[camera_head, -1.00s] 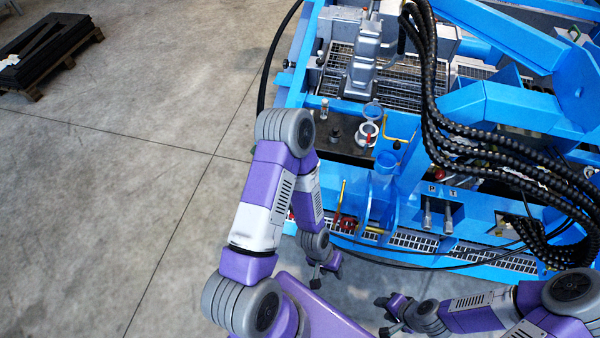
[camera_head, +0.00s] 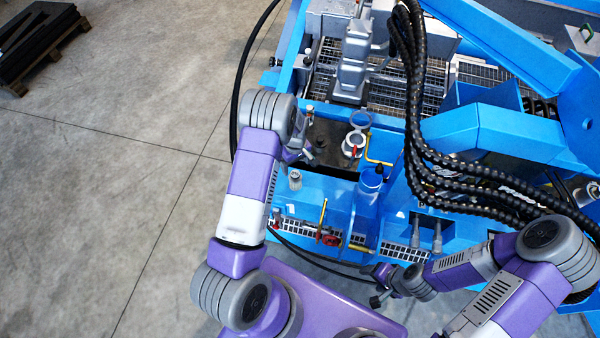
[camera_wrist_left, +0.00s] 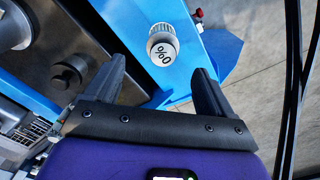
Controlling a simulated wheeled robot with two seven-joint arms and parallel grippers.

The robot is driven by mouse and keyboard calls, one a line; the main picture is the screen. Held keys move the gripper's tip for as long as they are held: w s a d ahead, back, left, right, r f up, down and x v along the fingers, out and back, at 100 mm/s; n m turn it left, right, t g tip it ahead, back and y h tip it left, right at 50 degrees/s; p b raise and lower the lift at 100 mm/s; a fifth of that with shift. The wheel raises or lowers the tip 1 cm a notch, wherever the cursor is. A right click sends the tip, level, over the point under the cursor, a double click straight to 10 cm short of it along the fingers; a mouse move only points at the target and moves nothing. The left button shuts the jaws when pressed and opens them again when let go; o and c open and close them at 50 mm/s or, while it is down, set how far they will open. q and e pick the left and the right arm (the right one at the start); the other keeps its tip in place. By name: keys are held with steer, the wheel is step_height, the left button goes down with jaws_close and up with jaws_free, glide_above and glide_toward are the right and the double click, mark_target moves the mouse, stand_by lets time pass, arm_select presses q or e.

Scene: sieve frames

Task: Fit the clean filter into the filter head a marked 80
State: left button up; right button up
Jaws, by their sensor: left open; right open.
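My left gripper (camera_wrist_left: 161,68) is open and empty in the left wrist view. Just beyond its fingertips, a small pale cylinder with a ribbed side and a dark marking on its round top (camera_wrist_left: 162,50) stands on a blue ledge; the marking cannot be read surely. A like small cylinder shows on the blue frame in the head view (camera_head: 295,179). I cannot tell whether it is the clean filter or a filter head. My right gripper (camera_head: 378,288) is open and empty at the blue frame's front edge.
A dark plate (camera_head: 325,135) carries a round white-rimmed fitting (camera_head: 353,145) with a red part. Yellow and red valve handles (camera_head: 322,234) stand in front. Black hoses (camera_head: 415,120) hang at right.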

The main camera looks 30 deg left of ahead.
mark_target(295, 173)
arm_select(q)
step_height(295, 173, down, 3)
steer(key=shift+s+a+r+b, duration=0.1)
steer(key=shift+s+r+b, duration=0.1)
steer(key=shift+b, duration=0.2)
step_height(295, 173, down, 5)
steer(key=shift+a+r+b, duration=0.1)
steer(key=shift+r+b, duration=0.05)
steer(key=shift+b, duration=0.6)
steer(key=shift+r, duration=0.1)
steer(key=c, duration=1.2)
